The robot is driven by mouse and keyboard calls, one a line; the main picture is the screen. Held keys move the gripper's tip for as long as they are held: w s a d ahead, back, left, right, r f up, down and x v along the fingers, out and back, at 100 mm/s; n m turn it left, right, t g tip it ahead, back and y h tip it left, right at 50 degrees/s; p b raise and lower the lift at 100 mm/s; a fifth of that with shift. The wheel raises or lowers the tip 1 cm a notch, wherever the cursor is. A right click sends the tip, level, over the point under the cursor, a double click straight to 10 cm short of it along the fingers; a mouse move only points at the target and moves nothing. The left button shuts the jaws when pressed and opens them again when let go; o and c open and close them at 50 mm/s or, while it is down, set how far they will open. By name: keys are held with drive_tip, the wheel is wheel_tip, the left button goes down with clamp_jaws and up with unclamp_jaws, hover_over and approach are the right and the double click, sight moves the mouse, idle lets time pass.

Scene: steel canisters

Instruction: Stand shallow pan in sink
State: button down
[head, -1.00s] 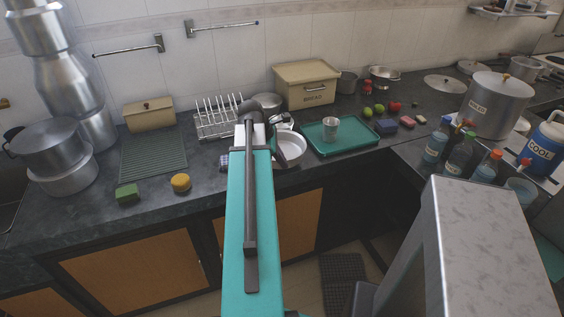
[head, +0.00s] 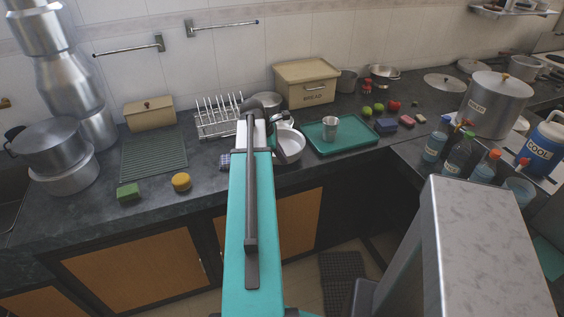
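A white shallow pan (head: 292,148) shows just right of my teal arm, at the counter's front beside the green tray. Its left part is hidden by the arm. My gripper (head: 282,119) is at the far end of the arm, by the pan's upper edge. It is mostly hidden by my own wrist, so I cannot tell whether its fingers are open or hold the pan. A sink (head: 12,208) shows only in part at the far left edge, as a dark basin with a thin metal rim.
A dish rack (head: 217,120) stands behind the arm's left side. The green tray (head: 352,142) holds a metal cup (head: 330,129). Stacked pots (head: 62,178), a green sponge (head: 128,193), a yellow round item (head: 181,182) and a ridged drainboard (head: 153,154) lie toward the sink.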

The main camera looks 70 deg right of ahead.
drive_tip(key=shift+f, duration=1.2)
drive_tip(key=shift+f, duration=0.15)
drive_tip(key=c, duration=2)
unclamp_jaws()
drive_tip(key=shift+r, duration=0.2)
drive_tip(key=shift+b+v, duration=0.5)
drive_tip(key=shift+v, duration=5.45)
